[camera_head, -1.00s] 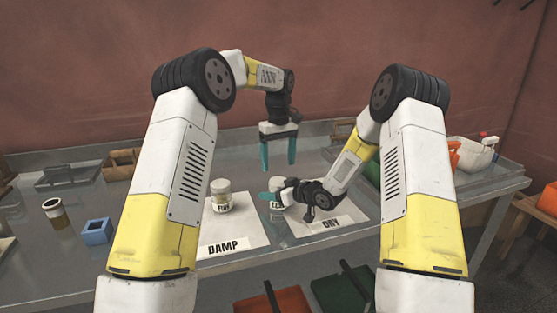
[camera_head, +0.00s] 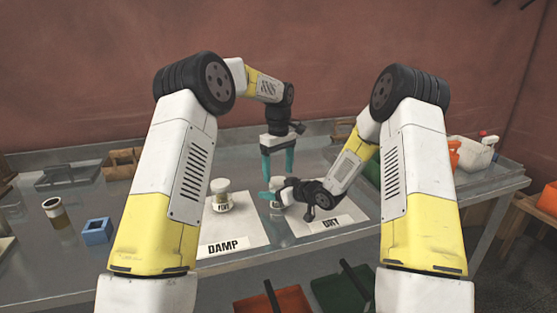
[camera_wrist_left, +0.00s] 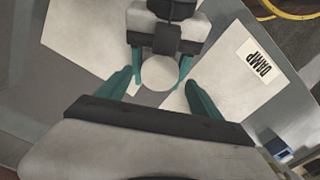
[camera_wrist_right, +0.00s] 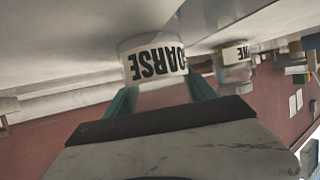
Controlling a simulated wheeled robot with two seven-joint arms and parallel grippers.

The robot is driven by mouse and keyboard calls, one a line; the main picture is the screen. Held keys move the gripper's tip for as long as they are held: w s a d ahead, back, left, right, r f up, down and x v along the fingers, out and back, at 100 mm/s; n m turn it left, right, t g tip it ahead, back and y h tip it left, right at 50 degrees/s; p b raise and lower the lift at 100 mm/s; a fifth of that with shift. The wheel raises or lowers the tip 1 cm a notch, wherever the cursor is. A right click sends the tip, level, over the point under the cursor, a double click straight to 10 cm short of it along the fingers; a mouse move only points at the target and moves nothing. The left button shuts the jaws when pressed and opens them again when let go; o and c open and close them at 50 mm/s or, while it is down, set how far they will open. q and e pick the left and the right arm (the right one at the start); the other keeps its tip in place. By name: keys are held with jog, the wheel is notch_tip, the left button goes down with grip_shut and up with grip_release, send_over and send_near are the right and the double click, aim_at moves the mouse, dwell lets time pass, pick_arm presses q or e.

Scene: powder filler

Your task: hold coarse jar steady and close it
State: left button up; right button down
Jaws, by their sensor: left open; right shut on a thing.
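The coarse jar (camera_wrist_right: 154,62), with its COARSE label, stands between the fingers of my right gripper (camera_wrist_right: 160,98), which is shut on it. In the head view the jar (camera_head: 276,184) is partly hidden by the right gripper (camera_head: 274,197) beside the DRY mat. My left gripper (camera_head: 278,162) is open, fingers pointing down, above the jar. In the left wrist view the round pale top of the jar (camera_wrist_left: 159,74) lies between and beyond the open left fingertips (camera_wrist_left: 162,80). Whether the left fingers touch it cannot be seen; they appear apart from it.
A second labelled jar (camera_head: 222,196) stands on the DAMP mat (camera_head: 246,234), left of the coarse jar. The DRY mat (camera_head: 340,222) lies to the right. The table behind the grippers is clear.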

pick_arm(q)
jog(key=shift+f, duration=1.3)
jog(key=shift+c, duration=0.4)
jog(key=c, duration=1.4)
jog(key=m, duration=0.6)
jog(key=o, duration=1.6)
jog(key=shift+c, duration=0.2)
jog(key=shift+r, duration=0.1)
